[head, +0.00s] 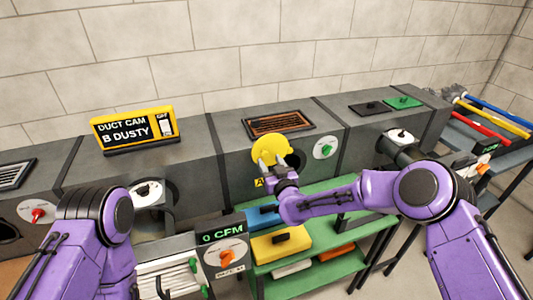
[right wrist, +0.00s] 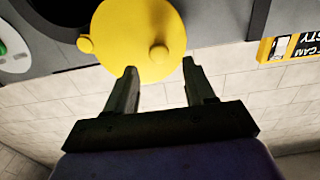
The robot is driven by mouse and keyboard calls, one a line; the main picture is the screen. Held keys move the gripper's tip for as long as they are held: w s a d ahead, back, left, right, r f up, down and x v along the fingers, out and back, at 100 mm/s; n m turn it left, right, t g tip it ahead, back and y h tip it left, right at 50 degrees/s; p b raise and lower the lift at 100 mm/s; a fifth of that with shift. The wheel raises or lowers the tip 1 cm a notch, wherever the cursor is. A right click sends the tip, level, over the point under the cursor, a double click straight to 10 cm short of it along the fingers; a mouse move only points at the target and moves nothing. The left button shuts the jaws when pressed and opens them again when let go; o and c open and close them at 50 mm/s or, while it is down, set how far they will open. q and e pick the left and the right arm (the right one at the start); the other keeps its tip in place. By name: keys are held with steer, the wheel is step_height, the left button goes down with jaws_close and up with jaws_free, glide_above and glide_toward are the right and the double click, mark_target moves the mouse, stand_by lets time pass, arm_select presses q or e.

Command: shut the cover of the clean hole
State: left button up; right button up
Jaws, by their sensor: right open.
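The round yellow cover (head: 270,149) is on the front of the middle grey duct, above a yellow "A" label (head: 259,183). A dark opening (head: 293,160) shows partly beside the cover, so it stands swung aside. In the right wrist view the cover (right wrist: 125,35) has two small knobs, with the dark hole (right wrist: 45,15) at its left. My right gripper (head: 270,166) is at the cover's lower edge; in the wrist view its open fingers (right wrist: 159,72) point at the cover, one knob (right wrist: 158,53) lying just ahead between the tips. My left gripper is out of view.
A yellow sign (head: 135,128) reads "DUCT CAM B DUSTY". Dials with a green knob (head: 325,149) and a red knob (head: 38,214) sit on the duct front. A "0 CFM" panel (head: 224,240) and a green shelf (head: 340,237) with boxes stand below.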

mark_target(265, 155)
steer(key=x, duration=0.3)
steer(key=shift+f, duration=0.15)
steer(key=shift+w+a, duration=0.25)
steer(key=shift+w, duration=0.35)
jaws_close()
steer(key=shift+d+f, duration=0.1)
